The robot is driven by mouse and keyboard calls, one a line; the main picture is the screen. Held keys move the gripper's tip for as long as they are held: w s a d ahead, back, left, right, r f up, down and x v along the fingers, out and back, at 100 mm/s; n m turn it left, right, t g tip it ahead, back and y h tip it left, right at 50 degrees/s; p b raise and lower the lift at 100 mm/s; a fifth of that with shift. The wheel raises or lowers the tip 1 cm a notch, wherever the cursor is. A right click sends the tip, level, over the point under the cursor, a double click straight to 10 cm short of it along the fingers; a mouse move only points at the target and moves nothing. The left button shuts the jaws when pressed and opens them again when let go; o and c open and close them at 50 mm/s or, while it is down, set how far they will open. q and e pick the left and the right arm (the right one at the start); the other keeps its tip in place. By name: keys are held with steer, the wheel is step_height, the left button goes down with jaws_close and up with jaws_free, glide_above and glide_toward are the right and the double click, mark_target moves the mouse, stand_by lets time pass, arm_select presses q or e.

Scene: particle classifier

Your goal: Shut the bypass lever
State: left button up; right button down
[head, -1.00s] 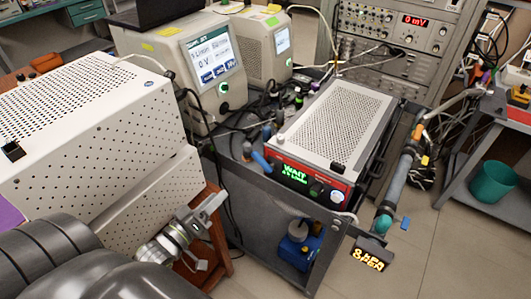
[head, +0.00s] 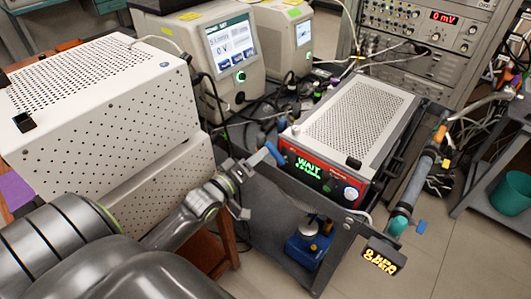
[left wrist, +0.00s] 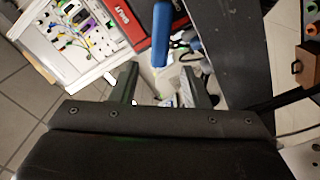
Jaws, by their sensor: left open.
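A blue lever handle (head: 274,153) stands at the left end of the red-fronted instrument on the dark cart. It also shows in the left wrist view (left wrist: 162,36), ahead of and roughly between my fingertips. My left gripper (head: 252,184) is open and empty at the left side of the cart, close to this handle; I cannot tell whether a finger touches it. Its two fingers show apart in the left wrist view (left wrist: 159,72). A second, smaller blue handle (head: 421,227) is by the pipe at the right, near a display (head: 383,257) reading OPEN. My right gripper is out of view.
The red-fronted instrument (head: 320,172) shows WAIT in green. The dark cart's wall (head: 275,215) lies beside my gripper. A white perforated cabinet (head: 110,110) stands at the left. The pipe (head: 418,178) runs along the cart's right side. Floor is free at the lower right.

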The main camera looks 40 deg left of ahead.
mark_target(275, 153)
arm_select(q)
steer(key=w, duration=0.4)
steer(key=shift+w+d+b, duration=0.2)
steer(key=shift+b, duration=0.1)
jaws_close()
